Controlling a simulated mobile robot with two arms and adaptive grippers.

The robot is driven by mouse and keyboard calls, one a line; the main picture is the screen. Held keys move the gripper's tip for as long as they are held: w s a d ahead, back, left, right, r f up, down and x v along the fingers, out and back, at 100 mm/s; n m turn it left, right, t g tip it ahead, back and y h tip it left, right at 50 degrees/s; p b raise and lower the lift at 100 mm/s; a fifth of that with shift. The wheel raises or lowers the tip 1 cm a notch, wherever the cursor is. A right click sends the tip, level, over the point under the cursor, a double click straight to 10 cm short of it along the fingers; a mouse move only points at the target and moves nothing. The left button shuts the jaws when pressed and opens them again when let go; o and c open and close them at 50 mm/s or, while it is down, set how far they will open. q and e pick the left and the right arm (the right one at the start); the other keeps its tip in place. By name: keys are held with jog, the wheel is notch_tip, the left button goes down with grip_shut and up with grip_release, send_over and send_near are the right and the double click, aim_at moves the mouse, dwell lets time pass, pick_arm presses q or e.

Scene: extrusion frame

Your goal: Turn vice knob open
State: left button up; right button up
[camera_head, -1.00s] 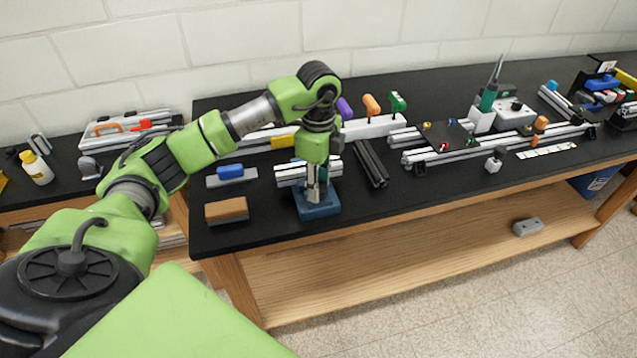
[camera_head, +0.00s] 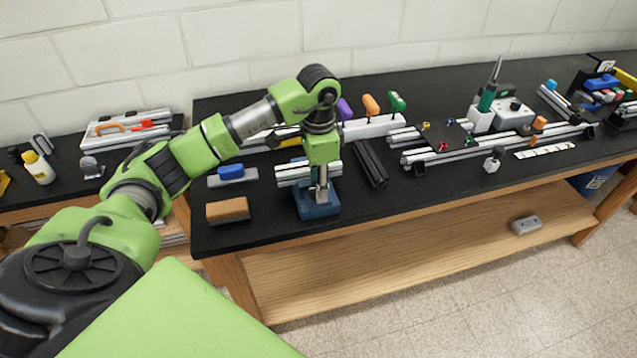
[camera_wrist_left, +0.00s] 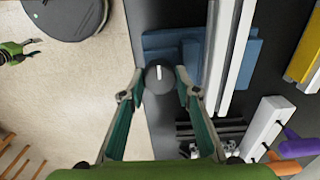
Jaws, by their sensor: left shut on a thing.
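The blue vice (camera_head: 318,208) stands at the front edge of the black bench, with light aluminium profile (camera_head: 290,176) across it. My left gripper (camera_head: 320,188) reaches down over the vice from above. In the left wrist view, the vice (camera_wrist_left: 165,40) lies beyond the fingers. The dark round vice knob (camera_wrist_left: 151,84), with a white mark on its face, sits between the two fingertips (camera_wrist_left: 159,84). The gripper is shut on the knob. In the head view the knob is hard to make out behind the gripper. My right gripper is not in view.
A brown-topped block (camera_head: 228,210) and a blue-topped one (camera_head: 231,173) lie left of the vice. Dark profiles (camera_head: 371,163) lie to its right. Colored-handled tools (camera_head: 370,104) stand behind. The front right of the bench holds a small metal block (camera_head: 493,162).

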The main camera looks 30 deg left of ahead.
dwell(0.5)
pick_arm(q)
jog(key=o, duration=1.1)
notch_tip(320, 180, up, 8)
jog(key=shift+f, duration=0.2)
